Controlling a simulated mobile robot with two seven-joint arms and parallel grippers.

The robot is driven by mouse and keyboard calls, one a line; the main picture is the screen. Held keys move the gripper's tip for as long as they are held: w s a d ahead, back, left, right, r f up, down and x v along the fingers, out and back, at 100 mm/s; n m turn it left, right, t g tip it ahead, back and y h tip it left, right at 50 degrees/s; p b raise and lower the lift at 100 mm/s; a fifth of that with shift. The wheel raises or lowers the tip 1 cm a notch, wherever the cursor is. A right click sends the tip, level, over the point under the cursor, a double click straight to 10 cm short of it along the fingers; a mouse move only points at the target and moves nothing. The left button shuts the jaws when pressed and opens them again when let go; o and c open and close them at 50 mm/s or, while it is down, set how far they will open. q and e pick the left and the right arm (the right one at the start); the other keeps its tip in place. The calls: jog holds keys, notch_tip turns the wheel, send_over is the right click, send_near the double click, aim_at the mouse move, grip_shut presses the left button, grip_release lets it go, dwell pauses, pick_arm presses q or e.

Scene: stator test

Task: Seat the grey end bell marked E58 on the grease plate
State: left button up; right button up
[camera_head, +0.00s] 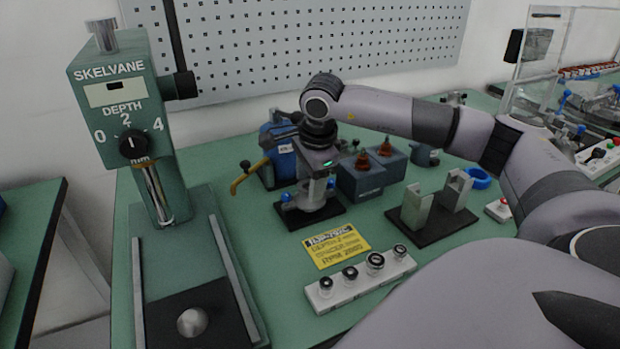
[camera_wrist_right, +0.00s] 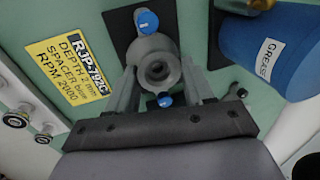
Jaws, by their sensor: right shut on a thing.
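My right gripper (camera_head: 318,178) points down over a grey round part with a central bore, which I take to be the end bell (camera_wrist_right: 157,66). In the right wrist view the two fingers (camera_wrist_right: 160,72) close on its sides. The E58 mark cannot be read. The part is over a black square plate (camera_head: 335,214) with blue knobs (camera_head: 286,197) around it. Whether it touches this plate cannot be told. A blue can labelled GREASE (camera_wrist_right: 290,45) stands beside the plate; no label naming the plate itself is readable. My left gripper is out of view.
A yellow card (camera_head: 336,245) and a white strip with several small round pieces (camera_head: 362,280) lie in front. Blue-grey blocks with orange cones (camera_head: 372,178) and a black-based stand (camera_head: 433,222) are to the right. The green depth press (camera_head: 130,120) stands left.

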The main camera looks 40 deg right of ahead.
jog(key=shift+f+b, duration=0.35)
jog(key=shift+f, duration=0.2)
jog(key=o, duration=1.2)
jog(key=shift+v, duration=3.6)
jog(key=shift+s, duration=0.1)
